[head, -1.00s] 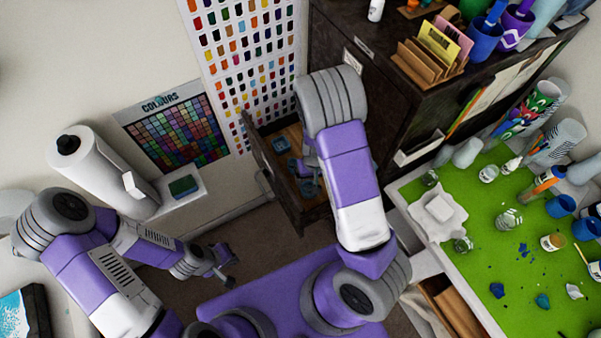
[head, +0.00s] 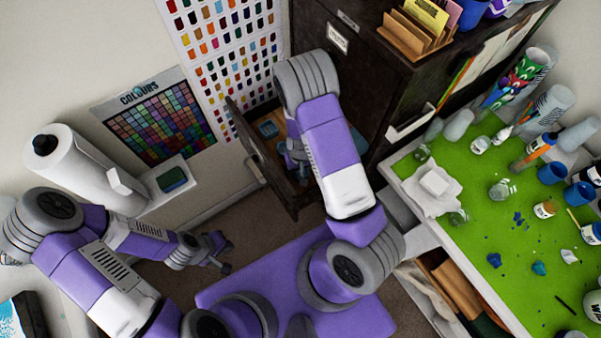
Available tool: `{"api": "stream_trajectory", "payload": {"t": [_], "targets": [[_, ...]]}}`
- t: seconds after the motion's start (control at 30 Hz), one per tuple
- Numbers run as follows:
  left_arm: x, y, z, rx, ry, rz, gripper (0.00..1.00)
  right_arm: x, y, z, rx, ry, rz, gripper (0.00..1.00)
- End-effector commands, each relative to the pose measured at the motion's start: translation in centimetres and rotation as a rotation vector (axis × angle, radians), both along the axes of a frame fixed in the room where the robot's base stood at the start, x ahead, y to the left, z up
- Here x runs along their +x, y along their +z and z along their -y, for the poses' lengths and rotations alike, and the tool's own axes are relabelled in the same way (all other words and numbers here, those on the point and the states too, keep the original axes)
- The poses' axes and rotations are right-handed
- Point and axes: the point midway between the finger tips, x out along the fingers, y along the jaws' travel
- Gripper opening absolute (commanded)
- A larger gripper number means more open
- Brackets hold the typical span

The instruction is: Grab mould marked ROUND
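A dark cabinet (head: 345,75) stands at the top middle with a drawer (head: 262,160) pulled open. A blue mould (head: 268,129) lies in the drawer; any marking on it is too small to read. My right gripper (head: 300,172) is down at the open drawer, mostly hidden behind my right arm, so I cannot see its fingers well or whether it holds anything. My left gripper (head: 226,254) is over the floor on the left, away from the drawer, with its fingers apart and nothing between them.
A green-topped table (head: 490,200) at the right holds jars, cups and a white cloth (head: 433,189). A paper roll (head: 75,160) and a sponge (head: 172,179) are on the left. The drawer's walls surround my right gripper.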

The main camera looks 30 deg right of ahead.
Motion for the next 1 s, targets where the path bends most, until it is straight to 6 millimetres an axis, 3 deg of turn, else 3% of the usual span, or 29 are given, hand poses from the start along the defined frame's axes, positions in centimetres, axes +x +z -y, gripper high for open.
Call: {"api": "stream_trajectory", "payload": {"t": [0.03, 0.37, 0.67, 1.0], "targets": [[0.0, 0.0, 0.0, 0.0, 0.0, 0.0, 0.0, 0.0, 0.0, 0.0, 0.0, 0.0, 0.0, 0.81], [0.0, 0.0, 0.0, 0.0, 0.0, 0.0, 0.0, 0.0, 0.0, 0.0, 0.0, 0.0, 0.0, 0.31], [0.0, 0.2, 0.0, 0.0, 0.0, 0.0, 0.0, 0.1, 0.7, 0.0, 0.0, 0.001, 0.002, 0.3], [0.0, 1.9, 0.0, 0.0, 0.0, 0.0, 0.0, 0.1, 7.2, -0.1, 0.0, 0.004, 0.004, 0.3]]}}
